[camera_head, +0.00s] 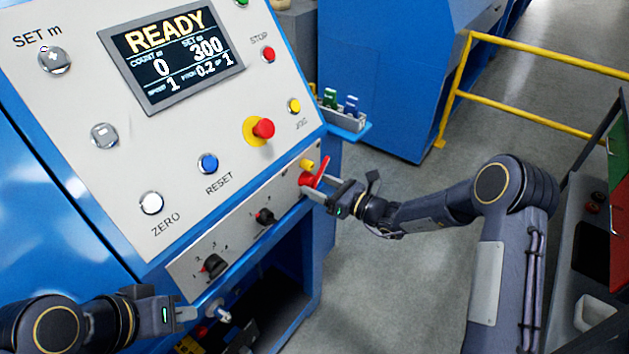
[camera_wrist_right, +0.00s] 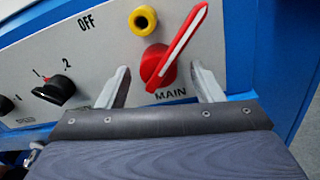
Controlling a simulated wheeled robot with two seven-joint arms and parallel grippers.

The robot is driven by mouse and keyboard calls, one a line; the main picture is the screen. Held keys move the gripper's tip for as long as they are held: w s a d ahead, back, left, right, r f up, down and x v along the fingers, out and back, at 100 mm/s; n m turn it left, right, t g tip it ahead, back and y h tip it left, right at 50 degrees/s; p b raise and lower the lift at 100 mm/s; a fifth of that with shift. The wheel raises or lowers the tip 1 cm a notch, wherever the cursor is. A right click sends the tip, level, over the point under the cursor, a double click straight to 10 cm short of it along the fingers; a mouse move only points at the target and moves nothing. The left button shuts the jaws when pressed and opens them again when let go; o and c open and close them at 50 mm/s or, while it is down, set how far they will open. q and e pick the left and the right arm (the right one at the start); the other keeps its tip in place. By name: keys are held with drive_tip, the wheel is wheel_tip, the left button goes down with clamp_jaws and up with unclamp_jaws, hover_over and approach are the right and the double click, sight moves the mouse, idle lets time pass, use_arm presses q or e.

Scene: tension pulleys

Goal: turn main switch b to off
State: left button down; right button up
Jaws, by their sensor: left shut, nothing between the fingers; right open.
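The main switch (camera_head: 318,174) is a red rotary handle on the lower strip of the control panel. In the right wrist view the red handle (camera_wrist_right: 176,50) has a white line and slants up to the right. "MAIN" is printed below it and "OFF" to its upper left. My right gripper (camera_head: 318,189) is open at the switch, and the right wrist view shows its two fingers (camera_wrist_right: 160,68) on either side of the red base, with no clear contact visible. My left gripper (camera_head: 188,313) is shut and empty near the panel's lower left.
Black selector knobs (camera_head: 265,216) lie left along the strip. A red emergency button (camera_head: 263,128) is higher up. A small tray (camera_head: 345,121) juts from the panel's right side. Open floor lies beyond.

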drive_tip(key=shift+x, duration=0.8)
clamp_jaws()
